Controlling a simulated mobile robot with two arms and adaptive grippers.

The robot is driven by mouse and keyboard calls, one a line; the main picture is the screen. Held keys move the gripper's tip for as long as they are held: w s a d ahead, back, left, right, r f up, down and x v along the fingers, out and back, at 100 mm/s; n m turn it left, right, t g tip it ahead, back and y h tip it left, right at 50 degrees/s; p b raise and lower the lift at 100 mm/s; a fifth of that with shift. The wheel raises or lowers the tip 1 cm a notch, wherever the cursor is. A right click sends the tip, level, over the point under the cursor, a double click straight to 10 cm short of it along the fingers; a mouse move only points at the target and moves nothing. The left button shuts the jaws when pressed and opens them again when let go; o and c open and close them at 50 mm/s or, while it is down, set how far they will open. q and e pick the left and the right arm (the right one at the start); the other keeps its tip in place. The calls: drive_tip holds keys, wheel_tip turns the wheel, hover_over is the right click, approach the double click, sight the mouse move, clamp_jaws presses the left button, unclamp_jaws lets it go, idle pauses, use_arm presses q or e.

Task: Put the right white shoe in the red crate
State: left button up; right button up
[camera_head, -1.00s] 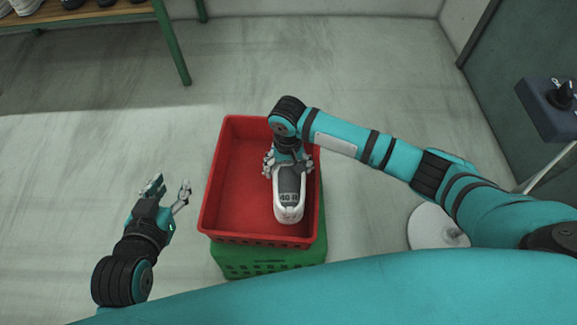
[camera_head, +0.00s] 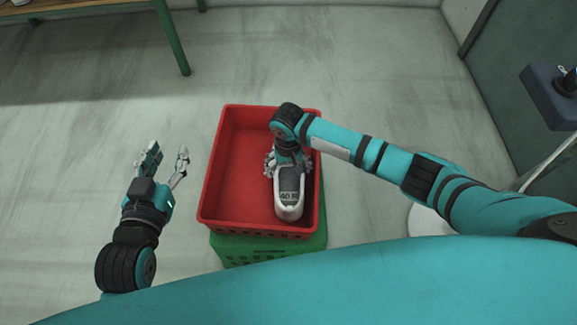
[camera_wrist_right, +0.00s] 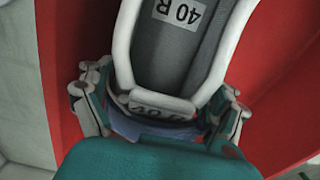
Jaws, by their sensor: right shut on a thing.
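The white shoe (camera_head: 289,198) has a grey insole marked "40 R". My right gripper (camera_head: 287,165) is shut on its far end, from above. In the right wrist view my gripper's fingers (camera_wrist_right: 160,108) sit on both sides of the white shoe (camera_wrist_right: 178,50). The shoe is over the right part of the red crate (camera_head: 240,180), inside its outline. I cannot tell whether its sole touches the crate floor. The rest of the red crate is empty. My left gripper (camera_head: 166,165) is open and empty, left of the crate.
The red crate stands on a green crate (camera_head: 270,247). A wooden shelf with green legs (camera_head: 172,40) is at the back left. A dark control box (camera_head: 552,97) on a stand is at the right. The floor left of the crates is clear.

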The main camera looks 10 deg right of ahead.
drive_tip(key=o, duration=1.2)
wheel_tip(320, 180, up, 12)
drive_tip(key=shift+r, duration=0.1)
drive_tip(key=shift+s+a, duration=0.1)
